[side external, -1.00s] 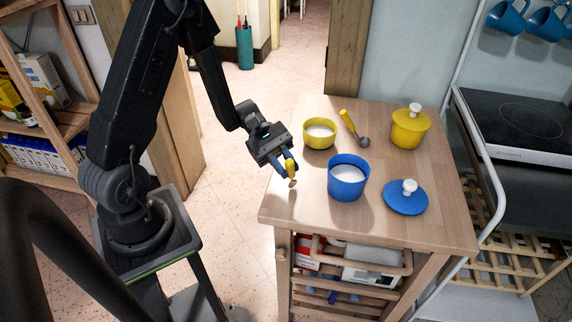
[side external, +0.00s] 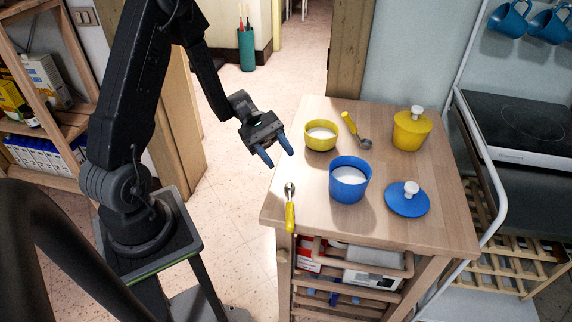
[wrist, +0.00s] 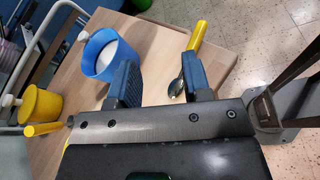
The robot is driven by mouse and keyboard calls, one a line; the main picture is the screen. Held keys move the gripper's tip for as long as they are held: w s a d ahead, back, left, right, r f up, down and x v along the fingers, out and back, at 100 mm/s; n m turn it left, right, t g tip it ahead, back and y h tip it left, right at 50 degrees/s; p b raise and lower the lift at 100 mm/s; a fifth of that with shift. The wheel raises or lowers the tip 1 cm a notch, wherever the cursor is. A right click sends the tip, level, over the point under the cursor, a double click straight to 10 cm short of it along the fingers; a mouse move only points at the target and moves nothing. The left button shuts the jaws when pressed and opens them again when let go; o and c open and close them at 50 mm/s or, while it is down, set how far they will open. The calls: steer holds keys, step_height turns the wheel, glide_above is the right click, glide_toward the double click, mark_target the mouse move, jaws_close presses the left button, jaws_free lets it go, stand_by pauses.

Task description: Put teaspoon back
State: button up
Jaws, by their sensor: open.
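A teaspoon (side external: 290,206) with a yellow handle and metal bowl lies at the left edge of the wooden table, its handle toward the near edge. In the wrist view the teaspoon (wrist: 196,38) shows beside the right finger, its bowl partly behind that finger. My gripper (side external: 275,152) is open and empty, above and behind the spoon at the table's left side. In the wrist view nothing shows between the fingers of my gripper (wrist: 159,72). An open blue pot (side external: 348,186) and an open yellow pot (side external: 321,140), both with white contents, stand on the table.
A second yellow-handled utensil (side external: 356,130) lies right of the yellow pot. A lidded yellow pot (side external: 411,133) stands at the back right. A blue lid (side external: 407,203) lies right of the blue pot. The table's (side external: 345,237) front is mostly clear.

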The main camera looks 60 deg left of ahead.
steer(key=v, duration=0.7)
steer(key=s+d+r+m+t+y, duration=0.4)
steer(key=s+d+r+m+y, duration=0.7)
steer(key=r+m+y, duration=0.3)
steer(key=shift+s+d+r+m+t+y, duration=0.2)
steer(key=shift+d+m+t+y, duration=0.15)
steer(key=shift+d+m, duration=0.3)
